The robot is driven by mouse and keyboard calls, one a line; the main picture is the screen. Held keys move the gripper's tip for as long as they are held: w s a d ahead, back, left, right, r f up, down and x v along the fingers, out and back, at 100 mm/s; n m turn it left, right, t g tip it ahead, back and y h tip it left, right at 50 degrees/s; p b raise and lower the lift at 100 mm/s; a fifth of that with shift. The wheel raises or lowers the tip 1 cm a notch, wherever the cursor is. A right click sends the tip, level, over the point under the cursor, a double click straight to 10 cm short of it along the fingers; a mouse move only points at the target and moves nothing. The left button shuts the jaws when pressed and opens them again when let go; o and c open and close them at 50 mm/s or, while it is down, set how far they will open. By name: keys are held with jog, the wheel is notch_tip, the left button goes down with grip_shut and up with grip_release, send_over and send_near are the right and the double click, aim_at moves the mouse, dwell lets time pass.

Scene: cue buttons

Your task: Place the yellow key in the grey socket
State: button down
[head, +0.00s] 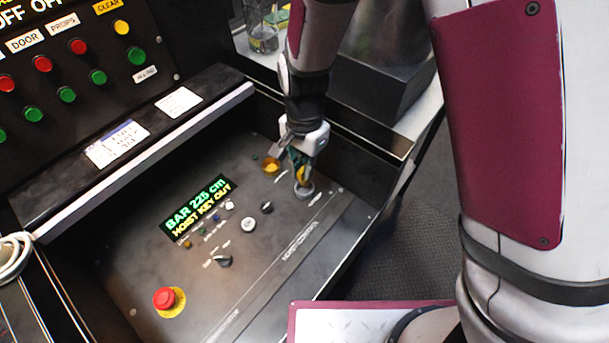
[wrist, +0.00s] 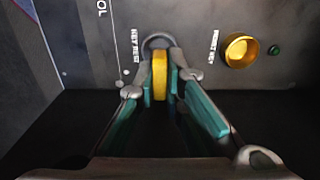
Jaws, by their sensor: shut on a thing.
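My gripper (head: 301,164) is over the right part of the console panel and is shut on the yellow key. The yellow key (wrist: 160,76) stands between the two teal finger pads in the wrist view; a bit of it shows in the head view (head: 302,176). The grey socket (head: 304,191) is a round ring right at the key's lower end; it also shows in the wrist view (wrist: 157,41), just beyond the key. I cannot tell whether the key's tip is inside the ring or just above it.
A yellow round socket (head: 271,166) lies left of my gripper, with a small green light (wrist: 274,50) near it. The display (head: 200,207) reads "BAR 225 cm, HOIST KEY OUT". A red emergency button (head: 165,298), knobs and a raised panel edge (head: 375,170) surround the area.

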jog(key=shift+f+b, duration=1.45)
jog(key=shift+f, duration=0.15)
jog(key=shift+f, duration=0.15)
jog(key=c, duration=1.7)
grip_release()
